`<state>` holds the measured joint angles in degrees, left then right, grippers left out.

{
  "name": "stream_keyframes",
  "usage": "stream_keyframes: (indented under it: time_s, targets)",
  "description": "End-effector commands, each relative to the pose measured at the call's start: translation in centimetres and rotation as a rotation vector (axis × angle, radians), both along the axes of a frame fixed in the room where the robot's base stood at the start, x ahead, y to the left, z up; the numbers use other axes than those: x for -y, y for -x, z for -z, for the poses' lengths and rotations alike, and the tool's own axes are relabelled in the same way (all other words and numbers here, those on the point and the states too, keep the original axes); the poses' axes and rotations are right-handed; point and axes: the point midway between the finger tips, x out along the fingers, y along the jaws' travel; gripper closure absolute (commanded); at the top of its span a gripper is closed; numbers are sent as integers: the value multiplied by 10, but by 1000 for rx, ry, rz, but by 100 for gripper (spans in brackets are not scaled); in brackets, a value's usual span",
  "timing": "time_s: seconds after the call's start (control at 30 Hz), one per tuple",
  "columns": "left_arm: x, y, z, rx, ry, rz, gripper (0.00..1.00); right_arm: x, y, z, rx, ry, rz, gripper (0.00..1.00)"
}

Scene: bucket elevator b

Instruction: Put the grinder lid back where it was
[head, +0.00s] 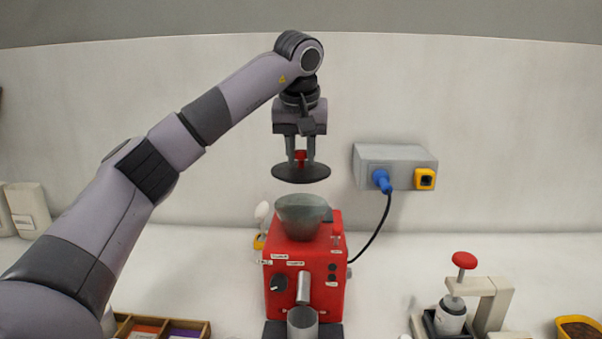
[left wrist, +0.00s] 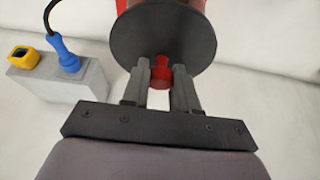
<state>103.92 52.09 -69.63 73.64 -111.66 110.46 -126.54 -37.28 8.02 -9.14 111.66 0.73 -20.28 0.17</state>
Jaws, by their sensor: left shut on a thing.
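The grinder lid (head: 301,174) is a flat dark disc with a red knob. My left gripper (head: 300,160) is shut on the red knob and holds the lid level in the air above the grinder's hopper. In the left wrist view the red knob (left wrist: 161,72) sits between the two fingers and the dark disc (left wrist: 162,35) lies beyond them. The grinder (head: 306,268) is a red box with a grey hopper (head: 301,215) on top. The hopper is uncovered, with a visible gap between it and the lid. My right gripper is not in view.
A grey socket box (head: 396,165) with a blue plug (head: 381,180) is on the wall to the right, its black cable running to the grinder. A metal cup (head: 302,323) stands at the grinder's front. A press with a red knob (head: 464,260) stands at the right. A compartment tray (head: 163,327) is at the lower left.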

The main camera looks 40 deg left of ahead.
Motion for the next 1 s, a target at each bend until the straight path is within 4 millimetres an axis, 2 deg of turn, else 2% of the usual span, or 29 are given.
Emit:
stream_keyframes:
  time_s: [0.3, 1.0]
  targets:
    - [0, 0, 40, -1, 1, 0, 100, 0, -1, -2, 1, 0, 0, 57]
    - [0, 0, 55, 1, 1, 0, 100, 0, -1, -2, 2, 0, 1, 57]
